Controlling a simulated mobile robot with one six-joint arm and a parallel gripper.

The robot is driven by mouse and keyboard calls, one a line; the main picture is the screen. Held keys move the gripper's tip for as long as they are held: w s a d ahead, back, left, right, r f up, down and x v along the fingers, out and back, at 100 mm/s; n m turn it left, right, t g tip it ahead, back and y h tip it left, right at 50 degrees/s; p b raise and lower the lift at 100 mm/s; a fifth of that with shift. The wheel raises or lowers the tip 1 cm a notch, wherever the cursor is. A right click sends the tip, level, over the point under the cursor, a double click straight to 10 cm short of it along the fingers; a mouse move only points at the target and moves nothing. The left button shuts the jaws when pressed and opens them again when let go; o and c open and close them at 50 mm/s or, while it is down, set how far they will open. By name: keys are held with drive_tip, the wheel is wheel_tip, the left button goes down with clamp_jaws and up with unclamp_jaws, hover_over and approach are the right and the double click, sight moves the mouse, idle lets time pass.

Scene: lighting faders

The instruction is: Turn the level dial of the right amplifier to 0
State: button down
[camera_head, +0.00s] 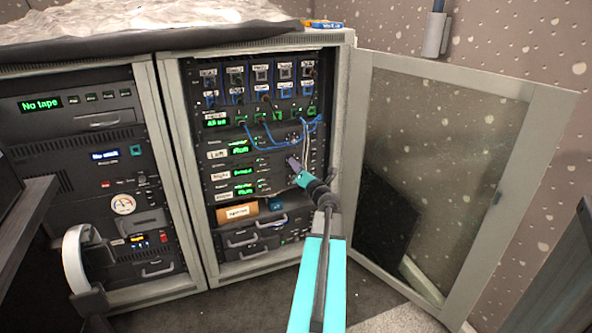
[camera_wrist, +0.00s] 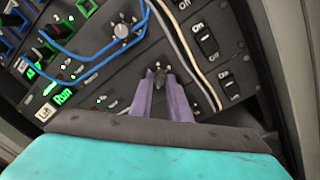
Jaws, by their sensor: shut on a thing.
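The right amplifier (camera_head: 272,170) is a dark unit in the open rack, below the left amplifier. Its level dial (camera_wrist: 160,77) is a small dark knob, mostly hidden by my fingers. My gripper (camera_head: 293,163) reaches in from the lower right, and its purple fingers (camera_wrist: 163,90) are closed on the dial. The dial's pointer and the number it faces cannot be read. The left amplifier's dial (camera_wrist: 122,30) is a grey knob, up and left of my fingers in the wrist view. The left amplifier's display (camera_wrist: 64,97) reads "Run" in green.
Blue cables (camera_head: 268,143) and pale cables hang in front of the panels, close to my fingers. On/off switches (camera_wrist: 207,41) sit to the right of the dials. The glass rack door (camera_head: 440,160) stands open at the right. A neighbouring rack (camera_head: 85,165) stands left.

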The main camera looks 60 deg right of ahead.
drive_tip(key=shift+w+a+n+b, duration=0.15)
drive_tip(key=shift+n+b, duration=0.3)
drive_tip(key=shift+n, duration=0.95)
drive_tip(key=shift+w+r, duration=0.1)
drive_tip(key=c, duration=1.7)
unclamp_jaws()
drive_tip(key=shift+o, duration=0.2)
drive_tip(key=shift+s, duration=0.2)
